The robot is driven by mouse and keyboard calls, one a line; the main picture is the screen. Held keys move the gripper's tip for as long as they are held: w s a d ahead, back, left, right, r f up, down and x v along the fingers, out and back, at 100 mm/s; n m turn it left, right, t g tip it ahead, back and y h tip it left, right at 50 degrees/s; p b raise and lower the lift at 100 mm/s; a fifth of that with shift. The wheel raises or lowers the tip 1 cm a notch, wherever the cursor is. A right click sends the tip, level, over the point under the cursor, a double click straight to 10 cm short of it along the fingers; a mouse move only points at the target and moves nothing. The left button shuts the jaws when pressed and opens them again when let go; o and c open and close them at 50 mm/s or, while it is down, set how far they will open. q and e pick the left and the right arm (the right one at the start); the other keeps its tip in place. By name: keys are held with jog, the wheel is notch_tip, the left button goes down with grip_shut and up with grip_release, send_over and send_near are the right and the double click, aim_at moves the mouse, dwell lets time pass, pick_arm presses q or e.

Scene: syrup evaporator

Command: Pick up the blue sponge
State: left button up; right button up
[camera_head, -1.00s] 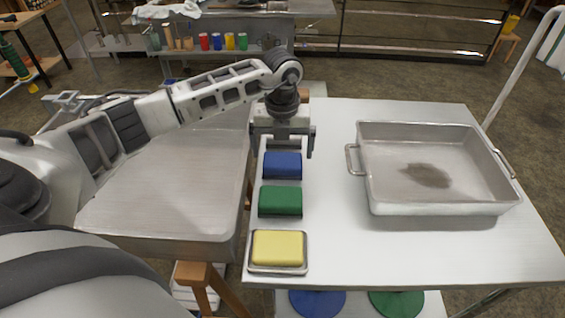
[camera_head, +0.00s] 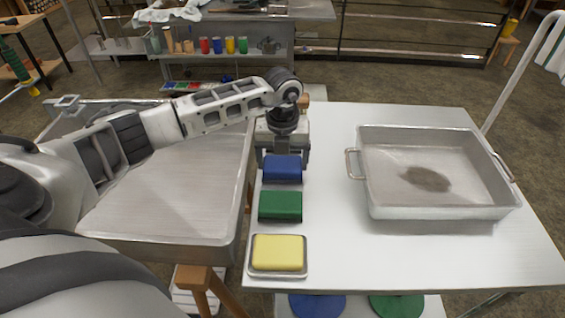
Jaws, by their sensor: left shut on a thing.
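The blue sponge (camera_head: 283,170) is at the far left part of the white table, behind a green sponge (camera_head: 280,205). My left gripper (camera_head: 283,159) comes down from behind and is shut on the blue sponge, with a finger at its left and right sides. The far part of the sponge is hidden by the gripper. I cannot tell whether it is clear of the tabletop. My right gripper is not in view.
A yellow sponge (camera_head: 278,252) lies in a metal dish (camera_head: 278,274) at the near left of the white table (camera_head: 400,260). A large metal pan (camera_head: 445,212) stands on the right. The table between the sponges and pan is clear.

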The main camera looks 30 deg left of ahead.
aim_at(283, 162)
pick_arm(q)
jog(key=shift+r, duration=0.35)
notch_tip(283, 162, up, 2)
jog(key=shift+w+r+b, duration=0.1)
jog(key=shift+r+b, duration=0.05)
jog(key=shift+b, duration=0.3)
jog(key=s+d+r+b, duration=0.1)
jog(key=s+d+r, duration=0.6)
jog(key=s+r, duration=0.3)
jog(key=shift+s, duration=1.1)
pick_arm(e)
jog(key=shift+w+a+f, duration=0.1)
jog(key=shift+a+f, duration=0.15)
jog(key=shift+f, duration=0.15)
pick_arm(q)
jog(key=shift+d, duration=0.1)
